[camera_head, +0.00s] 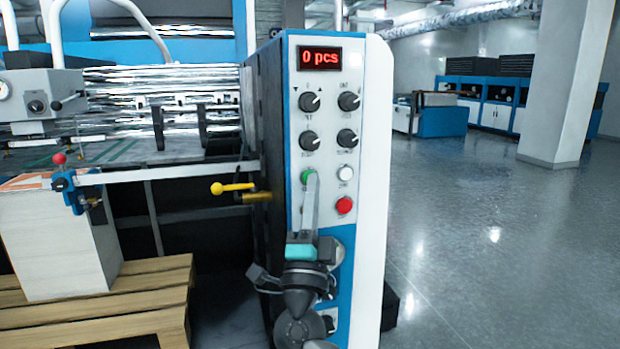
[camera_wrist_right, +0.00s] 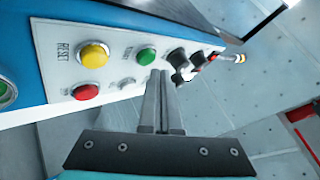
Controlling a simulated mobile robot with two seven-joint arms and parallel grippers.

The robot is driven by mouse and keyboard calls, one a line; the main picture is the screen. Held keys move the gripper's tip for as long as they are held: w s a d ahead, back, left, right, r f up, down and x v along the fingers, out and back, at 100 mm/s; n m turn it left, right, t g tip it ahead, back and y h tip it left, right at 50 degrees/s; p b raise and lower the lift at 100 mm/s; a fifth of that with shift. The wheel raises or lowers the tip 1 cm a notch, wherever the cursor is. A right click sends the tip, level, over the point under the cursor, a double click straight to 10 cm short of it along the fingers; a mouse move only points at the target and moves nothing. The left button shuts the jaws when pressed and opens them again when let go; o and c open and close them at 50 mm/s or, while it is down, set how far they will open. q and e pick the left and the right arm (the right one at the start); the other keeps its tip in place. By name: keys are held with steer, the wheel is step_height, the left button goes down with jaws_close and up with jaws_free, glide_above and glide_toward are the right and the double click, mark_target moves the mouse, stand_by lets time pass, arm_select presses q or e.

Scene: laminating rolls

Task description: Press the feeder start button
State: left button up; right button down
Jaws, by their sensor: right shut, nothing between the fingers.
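The control panel (camera_head: 327,130) stands upright at the centre of the head view. Its green button (camera_head: 306,176) sits left of a white button (camera_head: 345,172), with a red button (camera_head: 344,205) lower right. My right gripper (camera_head: 312,178) is shut and empty, its fingers pointing up and its tips overlapping the green button's right side. In the right wrist view, the shut fingertips (camera_wrist_right: 160,73) are close to a green button (camera_wrist_right: 147,56); I cannot tell whether they touch it. The button labels near it are too small to read. My left gripper is not in view.
A display (camera_head: 320,58) reads "0 pcs" above several dark knobs (camera_head: 309,102). The wrist view also shows a yellow RESET button (camera_wrist_right: 94,54) and a red button (camera_wrist_right: 86,92). A yellow handle (camera_head: 232,188) juts out left of the panel. Open floor (camera_head: 480,240) lies right.

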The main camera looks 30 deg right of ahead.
steer(key=shift+w, duration=0.1)
steer(key=shift+w+d, duration=0.1)
steer(key=shift+w, duration=0.2)
steer(key=shift+w+d, duration=0.1)
steer(key=shift+w, duration=0.25)
stand_by(0.6)
steer(key=shift+s, duration=0.15)
steer(key=shift+s+a+p, duration=0.2)
steer(key=shift+s+p, duration=0.3)
steer(key=shift+s, duration=0.1)
